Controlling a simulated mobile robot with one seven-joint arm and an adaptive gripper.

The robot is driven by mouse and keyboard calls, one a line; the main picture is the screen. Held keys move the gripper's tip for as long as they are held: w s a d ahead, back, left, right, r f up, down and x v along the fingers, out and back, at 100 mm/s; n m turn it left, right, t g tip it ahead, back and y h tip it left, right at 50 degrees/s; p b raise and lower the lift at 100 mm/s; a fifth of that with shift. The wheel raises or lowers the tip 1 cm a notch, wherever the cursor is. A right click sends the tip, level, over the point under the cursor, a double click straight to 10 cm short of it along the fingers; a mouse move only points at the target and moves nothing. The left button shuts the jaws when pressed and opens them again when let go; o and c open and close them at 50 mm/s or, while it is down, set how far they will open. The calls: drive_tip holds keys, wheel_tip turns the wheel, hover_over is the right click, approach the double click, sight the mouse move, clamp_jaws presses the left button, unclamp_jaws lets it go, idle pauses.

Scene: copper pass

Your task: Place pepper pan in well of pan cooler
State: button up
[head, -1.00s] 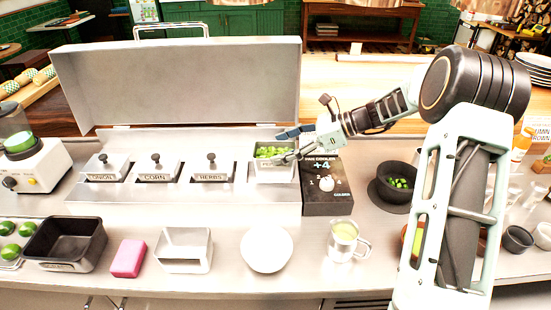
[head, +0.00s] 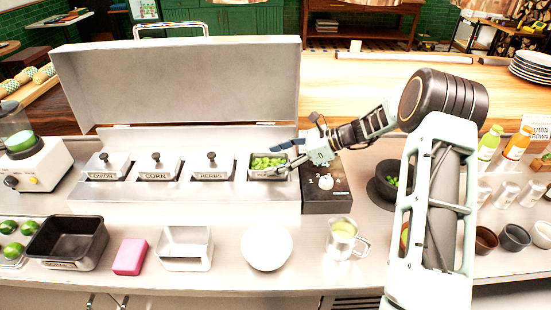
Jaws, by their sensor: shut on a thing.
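The pepper pan (head: 270,174), a small metal pan of chopped green pieces, is at the right-end well of the pan cooler (head: 150,200). It looks level and in line with the lidded pans to its left. I cannot tell whether it rests fully in the well or sits slightly above it. My gripper (head: 287,156) reaches in from the right and is shut on the pan's right side. The fingers partly cover that edge. The cooler's big lid (head: 180,85) stands open behind.
Lidded pans marked onion (head: 108,172), corn (head: 160,173) and herbs (head: 212,173) fill the other wells. A dark box (head: 325,190) stands right of the cooler. A black pan (head: 65,250), pink sponge (head: 130,257), metal holder (head: 184,262), white bowl (head: 266,248) and mug (head: 342,240) line the front.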

drive_tip(key=o, duration=1.8)
drive_tip(key=shift+r, duration=0.15)
drive_tip(key=b+v, duration=0.1)
drive_tip(key=v, duration=1.1)
drive_tip(key=shift+w, duration=0.1)
